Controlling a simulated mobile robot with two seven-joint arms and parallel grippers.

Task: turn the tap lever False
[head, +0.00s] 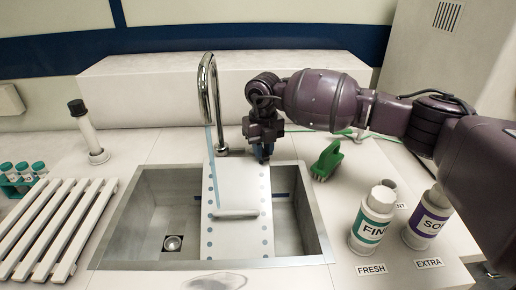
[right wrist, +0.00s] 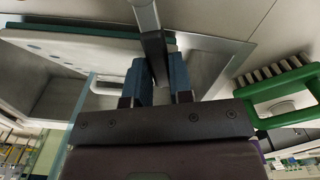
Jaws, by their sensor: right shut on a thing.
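The chrome tap (head: 207,75) arches over the sink. A thin light blue stream (head: 211,145) runs from its spout down to the sink, and a pale blue strip also shows in the right wrist view (right wrist: 84,105). My right gripper (head: 262,152) is right of the tap base, above the sink's back edge. In the right wrist view, the gripper (right wrist: 160,85) is shut on a grey bar, the tap lever (right wrist: 150,35), which passes between the fingers. In the head view the lever is hidden by the gripper. My left gripper is not in view.
A white board with blue dots (head: 222,240) stands in the metal sink (head: 305,225). A green brush (head: 326,160) lies right of my gripper. Two labelled bottles (head: 372,218) (head: 428,218) stand front right. A slatted rack (head: 45,230) and dark-topped cylinder (head: 88,130) are left.

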